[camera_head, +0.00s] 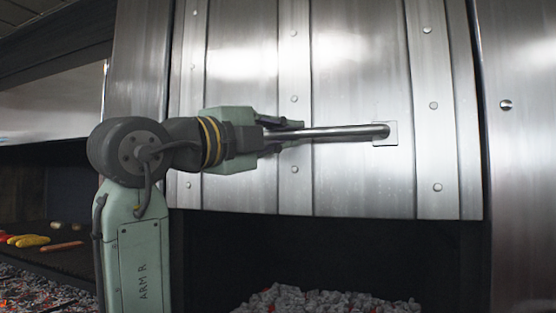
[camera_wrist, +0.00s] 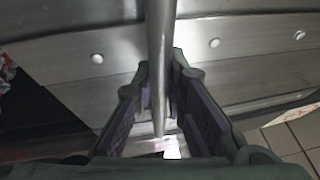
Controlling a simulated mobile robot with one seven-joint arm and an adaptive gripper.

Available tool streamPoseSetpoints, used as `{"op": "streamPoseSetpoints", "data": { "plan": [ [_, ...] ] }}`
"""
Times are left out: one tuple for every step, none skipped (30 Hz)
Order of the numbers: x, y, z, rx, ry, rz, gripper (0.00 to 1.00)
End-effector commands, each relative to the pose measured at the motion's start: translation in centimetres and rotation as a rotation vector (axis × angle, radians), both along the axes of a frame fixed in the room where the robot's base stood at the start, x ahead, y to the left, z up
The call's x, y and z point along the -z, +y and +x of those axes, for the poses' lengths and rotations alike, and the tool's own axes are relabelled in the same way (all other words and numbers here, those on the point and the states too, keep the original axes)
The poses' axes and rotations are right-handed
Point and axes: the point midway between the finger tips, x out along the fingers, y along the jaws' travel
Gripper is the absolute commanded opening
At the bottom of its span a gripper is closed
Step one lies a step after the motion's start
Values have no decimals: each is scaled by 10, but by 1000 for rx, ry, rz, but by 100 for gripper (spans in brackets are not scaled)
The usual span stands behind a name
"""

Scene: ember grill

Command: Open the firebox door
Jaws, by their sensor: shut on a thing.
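The firebox door (camera_head: 355,70) is a brushed metal panel with riveted vertical straps, in the middle of the head view. Its lower edge hangs above a dark opening (camera_head: 215,245) with grey and faintly glowing coals (camera_head: 325,302) inside. A round metal bar handle (camera_head: 345,132) runs across the door to a square plate at its right. My gripper (camera_head: 288,135) is shut on the left part of the handle. In the wrist view the handle (camera_wrist: 160,30) passes between the two fingers of my gripper (camera_wrist: 161,70), and the riveted door (camera_wrist: 65,65) is behind it.
At the left, a dark grill shelf (camera_head: 75,262) holds yellow and red food pieces (camera_head: 30,240), with coals below. A plain metal panel (camera_head: 520,160) stands right of the door. Pale floor tiles (camera_wrist: 285,140) show at the wrist view's lower right.

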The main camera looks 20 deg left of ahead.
Motion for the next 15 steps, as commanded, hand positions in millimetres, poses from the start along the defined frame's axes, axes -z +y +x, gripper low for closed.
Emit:
{"op": "streamPoseSetpoints", "data": {
  "plan": [
    [-9, 1, -1, -4, -7, -2, 0],
    [-11, 0, -1, -4, -7, -2, 0],
    [-14, 0, -1, -4, -7, -2, 0],
    [-15, 0, -1, -5, -7, -2, 0],
    [-16, 0, -1, -5, -7, -2, 0],
    [-17, 0, -1, -5, -7, -2, 0],
    [-18, 0, -1, -5, -7, -2, 0],
    [-18, 0, -1, -5, -8, -1, 0],
    [-18, 0, -1, -5, -8, -1, 0],
    [-18, 0, -1, -5, -8, -1, 0],
    [-18, 0, -1, -5, -8, -1, 0],
    [-18, 0, -1, -5, -8, -1, 0],
    [-18, 0, -1, -5, -8, -1, 0],
    [-18, 0, -1, -5, -8, -1, 0],
    [-18, 0, -1, -5, -8, -1, 0]
  ]
}}
